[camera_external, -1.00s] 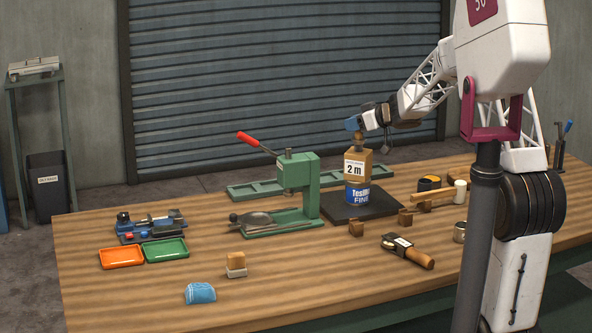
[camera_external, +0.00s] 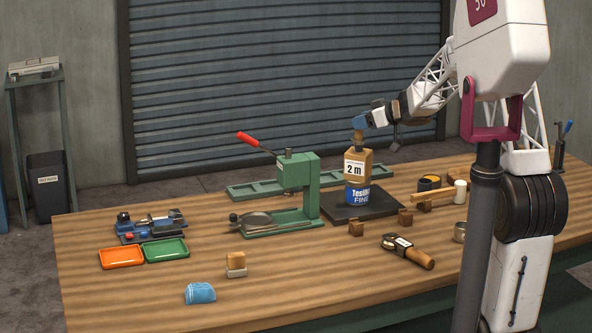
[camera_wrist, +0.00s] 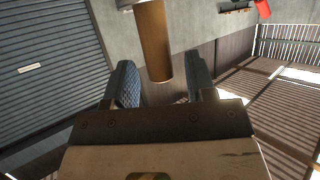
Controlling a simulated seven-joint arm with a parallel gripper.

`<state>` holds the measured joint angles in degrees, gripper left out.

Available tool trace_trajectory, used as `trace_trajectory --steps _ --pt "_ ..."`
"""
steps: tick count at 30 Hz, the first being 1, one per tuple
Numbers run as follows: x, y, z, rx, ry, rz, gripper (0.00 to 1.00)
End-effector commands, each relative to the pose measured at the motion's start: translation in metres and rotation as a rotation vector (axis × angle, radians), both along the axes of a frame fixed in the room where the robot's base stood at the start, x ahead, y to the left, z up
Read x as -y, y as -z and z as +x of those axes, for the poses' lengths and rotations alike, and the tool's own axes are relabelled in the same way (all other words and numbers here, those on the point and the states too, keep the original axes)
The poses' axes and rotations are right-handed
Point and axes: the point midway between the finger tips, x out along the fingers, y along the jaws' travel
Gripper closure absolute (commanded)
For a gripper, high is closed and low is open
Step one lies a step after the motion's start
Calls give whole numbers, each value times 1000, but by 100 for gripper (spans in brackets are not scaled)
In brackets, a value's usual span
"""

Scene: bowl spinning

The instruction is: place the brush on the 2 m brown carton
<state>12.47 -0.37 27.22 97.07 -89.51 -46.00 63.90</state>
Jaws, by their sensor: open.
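The 2 m brown carton (camera_external: 358,164) stands upright on a blue can (camera_external: 358,195) on a black mat. The brush stands on the carton with its brown handle (camera_external: 358,136) upward; its lower part is hard to make out. In the wrist view, the handle (camera_wrist: 153,40) shows beyond and between the two blue finger pads, with a pale part at the upper picture edge. My gripper (camera_external: 359,123) is open near the top of the handle, its blue fingertips reaching left. In the wrist view, gaps show between the handle and the pads of my gripper (camera_wrist: 162,85).
A green press (camera_external: 297,185) with a red lever stands left of the carton. Small wooden blocks (camera_external: 356,228), a wooden-handled tool (camera_external: 408,250) and a metal cup (camera_external: 459,231) lie to the front and right.

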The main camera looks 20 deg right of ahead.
Motion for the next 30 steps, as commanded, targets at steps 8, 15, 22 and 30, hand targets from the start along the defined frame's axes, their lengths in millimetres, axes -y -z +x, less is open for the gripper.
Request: trace_trajectory --steps 8,15,22,30 --pt "27 -19 -33 1 3 0 49" --pt "44 -29 -54 0 2 0 49" --pt "50 -33 -62 0 0 0 49" --pt "50 -33 -63 0 0 0 49"
